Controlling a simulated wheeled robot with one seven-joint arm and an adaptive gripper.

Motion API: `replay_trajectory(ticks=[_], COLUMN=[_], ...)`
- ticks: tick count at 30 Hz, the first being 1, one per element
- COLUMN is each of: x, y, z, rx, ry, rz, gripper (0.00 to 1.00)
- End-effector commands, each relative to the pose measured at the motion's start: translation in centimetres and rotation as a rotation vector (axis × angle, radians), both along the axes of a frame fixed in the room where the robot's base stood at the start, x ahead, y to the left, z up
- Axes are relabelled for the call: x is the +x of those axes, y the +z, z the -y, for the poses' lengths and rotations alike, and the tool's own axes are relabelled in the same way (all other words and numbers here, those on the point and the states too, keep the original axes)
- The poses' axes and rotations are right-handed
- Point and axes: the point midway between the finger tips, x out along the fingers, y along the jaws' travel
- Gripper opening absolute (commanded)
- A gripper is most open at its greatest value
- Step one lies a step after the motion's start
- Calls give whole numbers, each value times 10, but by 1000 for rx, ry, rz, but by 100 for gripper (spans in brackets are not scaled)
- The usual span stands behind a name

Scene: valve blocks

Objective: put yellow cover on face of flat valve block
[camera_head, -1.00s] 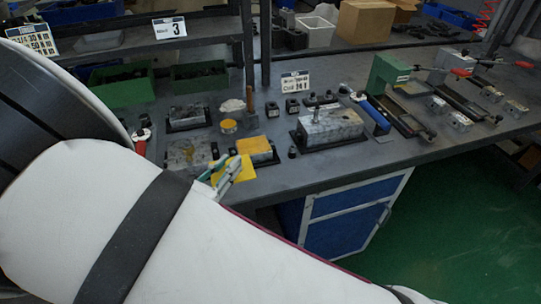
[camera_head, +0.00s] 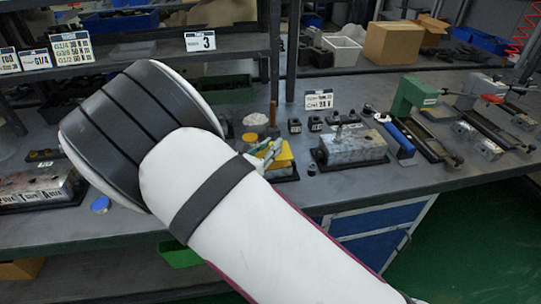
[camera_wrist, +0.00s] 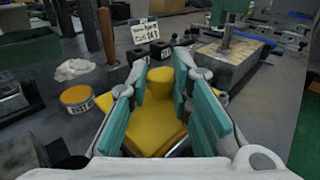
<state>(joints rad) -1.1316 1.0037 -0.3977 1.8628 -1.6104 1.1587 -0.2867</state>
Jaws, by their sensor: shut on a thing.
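The yellow cover (camera_wrist: 150,130) is a flat plate with a round yellow knob, seen between the teal finger pads in the wrist view. My gripper (camera_wrist: 159,78) is shut on it. In the head view my gripper (camera_head: 266,152) is small and partly hidden by my arm. Yellow (camera_head: 284,155) shows beside the fingers, above a small block on a dark base (camera_head: 287,178). I cannot tell whether the cover touches that block. A larger grey valve block with an upright post (camera_head: 352,145) stands to the right; it also shows in the wrist view (camera_wrist: 222,62).
A round yellow-topped piece (camera_wrist: 78,98) and a white lump (camera_wrist: 74,69) lie left of the gripper. A brown wooden handle (camera_wrist: 107,36) stands behind them. Small black blocks (camera_head: 315,123) sit near a label card (camera_head: 318,99).

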Motion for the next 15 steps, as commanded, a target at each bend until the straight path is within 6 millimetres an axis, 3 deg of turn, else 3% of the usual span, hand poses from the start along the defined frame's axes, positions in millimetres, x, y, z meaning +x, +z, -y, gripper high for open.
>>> replay_trajectory(ticks=[1,7,15], x=[7,6,6], y=[-1,-32,-35], z=[3,2,2], rx=[0,-2,1], ry=[-3,0,0], rz=[2,0,2], gripper=[0,0,0])
